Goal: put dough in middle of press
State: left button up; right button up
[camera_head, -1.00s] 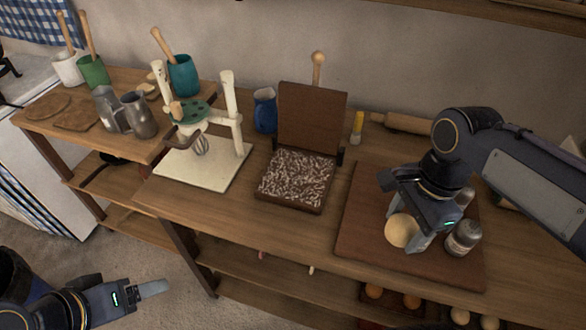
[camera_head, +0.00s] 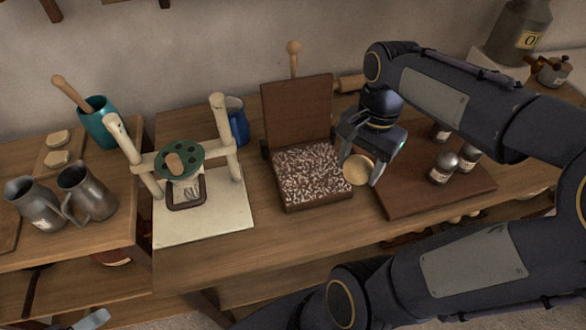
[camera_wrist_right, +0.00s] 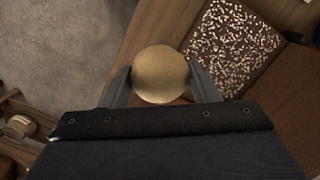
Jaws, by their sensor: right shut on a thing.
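A round tan dough ball (camera_head: 357,170) is between the fingers of my right gripper (camera_head: 361,166), which is shut on it. The wrist view also shows the dough (camera_wrist_right: 160,74) between both fingers. The hinged brown press stands open, its lid (camera_head: 297,110) upright and its lower plate (camera_head: 310,172) speckled white. In the head view the dough appears at the right edge of the lower plate, held up. In the wrist view the plate (camera_wrist_right: 232,45) lies to the upper right of the dough, apart from it. Only a tip of my left gripper (camera_head: 90,320) shows at the bottom left.
A brown board (camera_head: 425,195) with several small jars (camera_head: 443,168) lies right of the press. A cream stand with a green disc (camera_head: 180,160) stands left of it. A blue jug (camera_head: 237,120) is behind. Metal jugs (camera_head: 85,192) stand further left.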

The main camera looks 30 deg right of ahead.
jog(key=w+f+p, duration=0.1)
jog(key=w+f, duration=0.3)
jog(key=w, duration=0.5)
send_over(309, 172)
jog(key=f, duration=0.5)
jog(key=shift+s+d, duration=0.3)
jog(key=shift+w+f, duration=0.35)
jog(key=shift+f, duration=0.15)
notch_tip(309, 172, down, 3)
jog(key=shift+f, duration=0.15)
jog(key=o, duration=0.8)
